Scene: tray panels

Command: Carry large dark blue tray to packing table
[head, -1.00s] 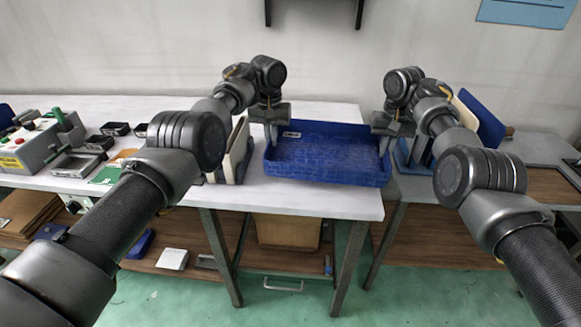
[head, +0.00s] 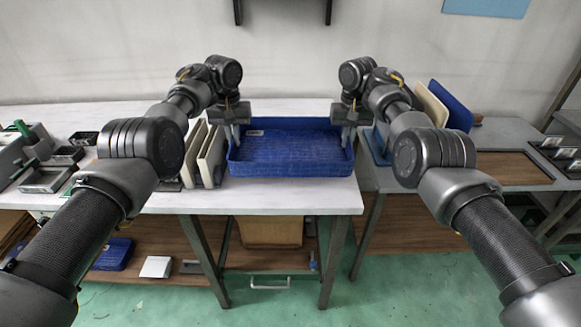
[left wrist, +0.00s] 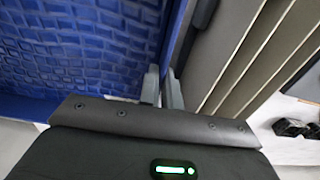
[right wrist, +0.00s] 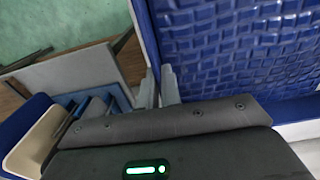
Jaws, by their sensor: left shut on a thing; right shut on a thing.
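The large dark blue tray (head: 290,168) is level and empty, above the right end of the white-topped table (head: 290,198). Whether it rests on the tabletop or hangs just above it, I cannot tell. My left gripper (head: 234,132) is shut on its left wall, and my right gripper (head: 347,132) is shut on its right wall. The textured tray floor fills the upper left of the left wrist view (left wrist: 80,45), beside my left fingers (left wrist: 162,88). It also fills the upper right of the right wrist view (right wrist: 240,50), beside my right fingers (right wrist: 158,86).
Upright cream panels (head: 208,155) stand close left of the tray. A blue rack (head: 378,145) with a cream panel (head: 431,105) and a blue panel (head: 450,105) stands close right, on a second table (head: 500,140). A gap separates the tables. Small dark trays (head: 68,154) lie far left.

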